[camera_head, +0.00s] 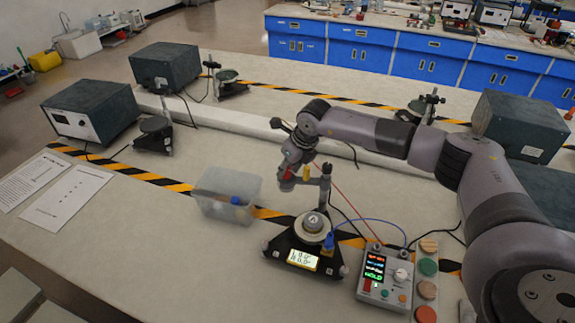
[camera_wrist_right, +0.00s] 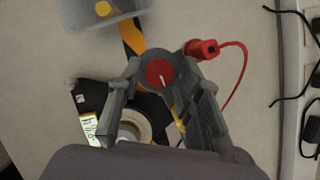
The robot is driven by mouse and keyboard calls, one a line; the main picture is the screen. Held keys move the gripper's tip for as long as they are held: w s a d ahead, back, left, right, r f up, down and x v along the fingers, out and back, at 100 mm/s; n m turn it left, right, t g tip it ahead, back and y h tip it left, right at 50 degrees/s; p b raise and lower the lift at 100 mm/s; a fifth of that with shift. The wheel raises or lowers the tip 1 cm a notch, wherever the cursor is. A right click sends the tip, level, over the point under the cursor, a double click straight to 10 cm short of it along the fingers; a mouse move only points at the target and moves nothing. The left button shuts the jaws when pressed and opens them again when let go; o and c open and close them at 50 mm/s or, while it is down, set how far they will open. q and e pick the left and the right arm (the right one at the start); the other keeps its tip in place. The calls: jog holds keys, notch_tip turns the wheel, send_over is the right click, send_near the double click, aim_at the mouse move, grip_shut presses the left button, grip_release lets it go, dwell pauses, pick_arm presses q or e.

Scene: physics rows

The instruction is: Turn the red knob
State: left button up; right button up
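The red knob (camera_wrist_right: 160,74) is a round dial with a white pointer line, seen from above in the right wrist view. My right gripper (camera_wrist_right: 158,88) is open, with one finger on each side of the knob. I cannot tell whether either finger touches it. In the head view a small red part (camera_head: 287,174), probably the knob, shows just below my right gripper (camera_head: 292,163), by the upright post of the apparatus. The gripper partly hides that spot. My left gripper is not in view.
A red plug (camera_wrist_right: 202,48) with a red wire sits close beside the knob. Below are a black base with a lit display (camera_head: 303,260) and a round weight (camera_head: 312,222). A clear bin (camera_head: 226,205) stands left, a control box (camera_head: 385,278) right. Bare table lies front left.

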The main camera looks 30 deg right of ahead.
jog(key=shift+w+f, duration=0.15)
jog(key=shift+f, duration=0.2)
jog(key=shift+c, duration=0.5)
